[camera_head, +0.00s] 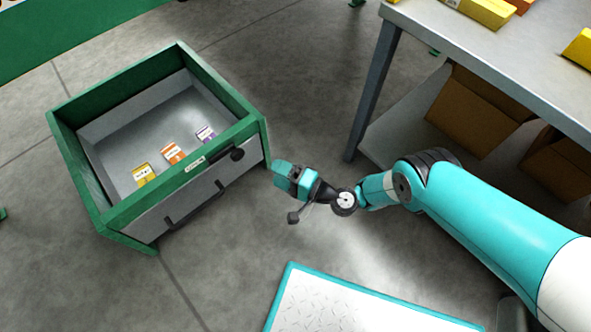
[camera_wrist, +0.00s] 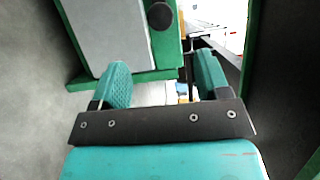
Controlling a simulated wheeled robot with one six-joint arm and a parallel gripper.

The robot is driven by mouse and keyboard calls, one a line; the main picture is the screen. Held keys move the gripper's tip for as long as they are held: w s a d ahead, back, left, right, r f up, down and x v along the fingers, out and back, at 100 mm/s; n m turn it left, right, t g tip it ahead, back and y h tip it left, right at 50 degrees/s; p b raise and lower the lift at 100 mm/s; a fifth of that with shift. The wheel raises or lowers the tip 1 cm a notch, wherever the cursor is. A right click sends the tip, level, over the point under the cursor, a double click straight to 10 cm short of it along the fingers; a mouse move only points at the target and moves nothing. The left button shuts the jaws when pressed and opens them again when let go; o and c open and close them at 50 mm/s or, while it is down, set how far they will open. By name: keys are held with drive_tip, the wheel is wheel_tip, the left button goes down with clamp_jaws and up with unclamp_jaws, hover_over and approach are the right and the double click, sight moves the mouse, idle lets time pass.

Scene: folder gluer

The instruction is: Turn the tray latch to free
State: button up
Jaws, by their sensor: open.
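The green-framed box with a grey tray (camera_head: 158,218) stands at the left in the head view. The dark latch (camera_head: 237,154) has a round knob and sits at the right end of the green top rail, beside a small white label (camera_head: 194,165). A dark round knob (camera_wrist: 160,16), which looks like the latch, shows at the top of the wrist view. My gripper (camera_head: 281,170) is just right of the box, apart from the latch. In the wrist view my gripper (camera_wrist: 162,82) has its teal fingers spread with nothing held between them.
A dark bar handle (camera_head: 195,204) is on the tray's grey front. Several small cartons (camera_head: 173,154) lie inside. A grey table (camera_head: 480,50) with yellow boxes on top and brown cartons (camera_head: 477,110) below stands at upper right. Floor in front of the tray is clear.

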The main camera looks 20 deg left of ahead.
drive_tip(key=shift+s+d+p, duration=0.15)
drive_tip(key=shift+d+p, duration=0.6)
drive_tip(key=shift+d, duration=0.3)
drive_tip(key=shift+s+d+p, duration=0.1)
drive_tip(key=shift+d+p, duration=0.6)
drive_tip(key=shift+d, duration=0.3)
drive_tip(key=shift+f, duration=0.1)
drive_tip(key=shift+d, duration=0.1)
